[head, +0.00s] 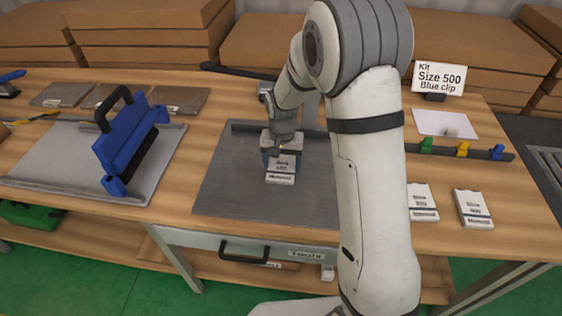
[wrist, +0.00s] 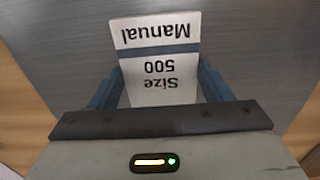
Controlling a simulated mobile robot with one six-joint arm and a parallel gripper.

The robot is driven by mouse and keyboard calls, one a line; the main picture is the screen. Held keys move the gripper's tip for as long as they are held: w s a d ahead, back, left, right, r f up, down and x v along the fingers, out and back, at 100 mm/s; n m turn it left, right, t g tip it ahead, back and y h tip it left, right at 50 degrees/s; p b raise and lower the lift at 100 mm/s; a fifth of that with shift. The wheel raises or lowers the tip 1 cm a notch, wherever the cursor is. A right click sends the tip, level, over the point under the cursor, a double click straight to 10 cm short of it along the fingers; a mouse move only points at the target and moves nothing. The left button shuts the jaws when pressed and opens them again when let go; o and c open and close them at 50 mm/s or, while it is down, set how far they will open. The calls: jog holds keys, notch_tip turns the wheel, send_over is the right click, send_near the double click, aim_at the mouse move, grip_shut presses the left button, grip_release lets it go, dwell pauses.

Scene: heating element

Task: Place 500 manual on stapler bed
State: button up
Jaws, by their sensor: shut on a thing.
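The white Size 500 manual (wrist: 157,62) with a blue-grey band fills the middle of the wrist view, its print upside down there. My gripper (wrist: 160,88) is shut on it, with one blue finger on each side. In the head view the manual (head: 281,174) hangs from my gripper (head: 281,157) over the flat dark grey plate (head: 235,185), which appears to be the stapler bed. I cannot tell whether the manual touches the plate. My forearm hides the right part of the plate.
A blue press with a black handle (head: 129,138) stands on a light grey board at left. Two more manuals, one marked Size 400 (head: 472,208), lie at right. Blue, yellow and green clips (head: 462,149) sit on a dark rail. A kit sign (head: 439,79) reads Size 500, Blue clip.

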aim_at(282, 166)
jog(key=shift+f, duration=0.2)
jog(key=o, duration=1)
jog(key=shift+r, duration=0.1)
notch_tip(282, 166, up, 12)
jog(key=s+d+r+t, duration=0.1)
jog(key=s+d+r, duration=0.1)
jog(key=s, duration=0.5)
jog(key=s+d+r+n, duration=0.1)
jog(key=s+d+r, duration=0.1)
jog(key=s+d, duration=0.3)
jog(key=s+d+r+n+t, duration=0.1)
jog(key=s+d+r, duration=0.1)
jog(key=s, duration=0.9)
jog(key=shift+s+d+t, duration=0.2)
jog(key=shift+d+t, duration=0.1)
jog(key=shift+d, duration=0.45)
